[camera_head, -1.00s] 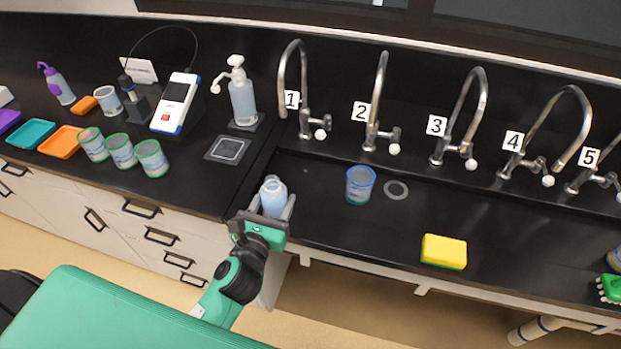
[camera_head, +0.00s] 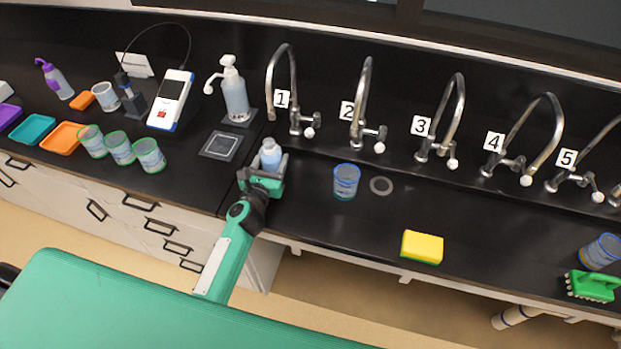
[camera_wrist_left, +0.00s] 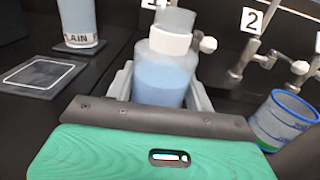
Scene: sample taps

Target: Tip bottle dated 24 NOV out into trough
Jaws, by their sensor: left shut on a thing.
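My left gripper (camera_head: 263,172) is shut on a small clear bottle (camera_head: 271,155) with pale blue liquid and a whitish cap. The bottle looks about upright, above the left end of the black trough (camera_head: 330,229). In the left wrist view the bottle (camera_wrist_left: 165,75) stands between the fingers, with its white neck band and top showing. No date can be read on its visible side. My right gripper is not in view.
A blue-rimmed cup (camera_head: 346,182) stands in the trough beside a drain ring (camera_head: 381,186). A yellow sponge (camera_head: 422,247) and green brush (camera_head: 592,286) lie farther right. Numbered taps line the back. A pump bottle (camera_head: 235,95) and green-rimmed cups (camera_head: 119,149) stand left.

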